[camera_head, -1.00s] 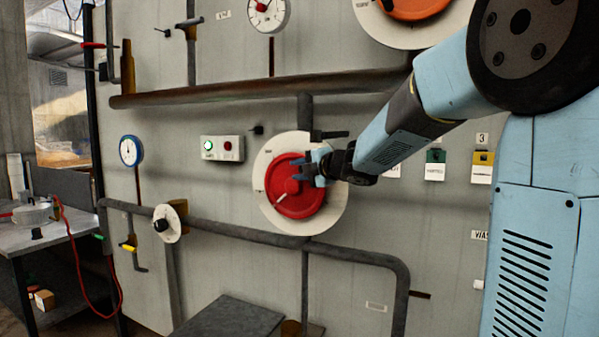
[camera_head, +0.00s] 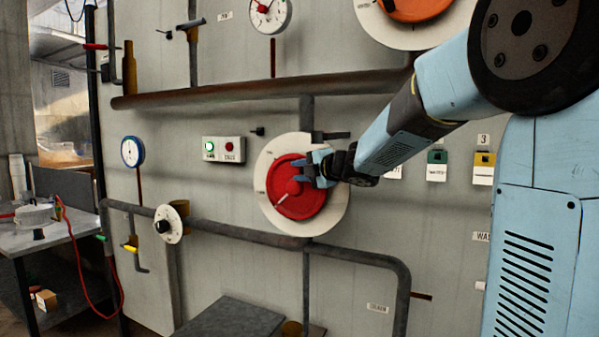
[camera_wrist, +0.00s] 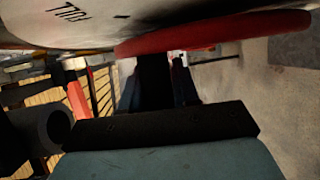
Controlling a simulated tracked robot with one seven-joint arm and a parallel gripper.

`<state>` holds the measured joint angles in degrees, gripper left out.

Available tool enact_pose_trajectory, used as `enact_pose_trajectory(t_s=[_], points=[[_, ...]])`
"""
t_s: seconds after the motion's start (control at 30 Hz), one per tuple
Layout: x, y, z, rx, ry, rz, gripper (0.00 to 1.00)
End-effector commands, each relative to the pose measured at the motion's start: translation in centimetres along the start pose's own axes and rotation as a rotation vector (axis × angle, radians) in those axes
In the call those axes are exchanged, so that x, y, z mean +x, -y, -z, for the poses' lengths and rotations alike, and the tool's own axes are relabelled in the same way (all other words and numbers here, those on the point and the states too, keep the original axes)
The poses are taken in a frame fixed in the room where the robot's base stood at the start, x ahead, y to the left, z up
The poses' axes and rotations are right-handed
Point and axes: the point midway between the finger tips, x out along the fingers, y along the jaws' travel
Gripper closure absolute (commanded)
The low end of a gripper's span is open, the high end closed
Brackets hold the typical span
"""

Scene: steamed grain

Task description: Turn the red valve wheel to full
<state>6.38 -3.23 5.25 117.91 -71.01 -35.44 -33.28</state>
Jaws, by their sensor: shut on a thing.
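The red valve wheel (camera_head: 298,203) is set on a round white dial plate (camera_head: 333,216) on the grey wall panel in the head view. A white pointer line on the wheel runs toward its lower left. My gripper (camera_head: 305,168) is at the wheel's upper right and is shut on its rim. The fingers cover part of the rim. In the wrist view, the red wheel (camera_wrist: 210,36) spans the upper part above my gripper (camera_wrist: 155,85), and the plate (camera_wrist: 75,25) shows the word FULL upside down. The exact contact of the fingers is hard to see.
A thick brown pipe (camera_head: 230,92) runs above the wheel and a grey pipe (camera_head: 240,235) below it. A box with a green and a red light (camera_head: 224,149) is at the left. An orange wheel (camera_head: 415,6) is above. A grey block (camera_head: 235,320) stands below.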

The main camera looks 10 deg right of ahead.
Motion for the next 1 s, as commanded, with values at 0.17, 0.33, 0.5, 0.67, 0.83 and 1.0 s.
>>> enact_pose_trajectory(t_s=[0.17, 0.33, 0.5, 0.67, 0.83, 1.0], points=[[0.0, 0.2, -0.1, 0.001, 0.001, 0.003, 0.57], [0.0, 0.1, -0.1, 0.001, 0.001, 0.002, 0.49], [-0.1, 0.1, -0.1, 0.000, 0.001, 0.001, 0.49], [-1.2, 0.0, -0.1, -0.001, 0.002, 0.000, 0.49], [-4.1, 0.0, -0.1, -0.002, 0.003, 0.000, 0.49], [-7.5, 0.0, -0.1, -0.002, 0.003, 0.000, 0.49]])
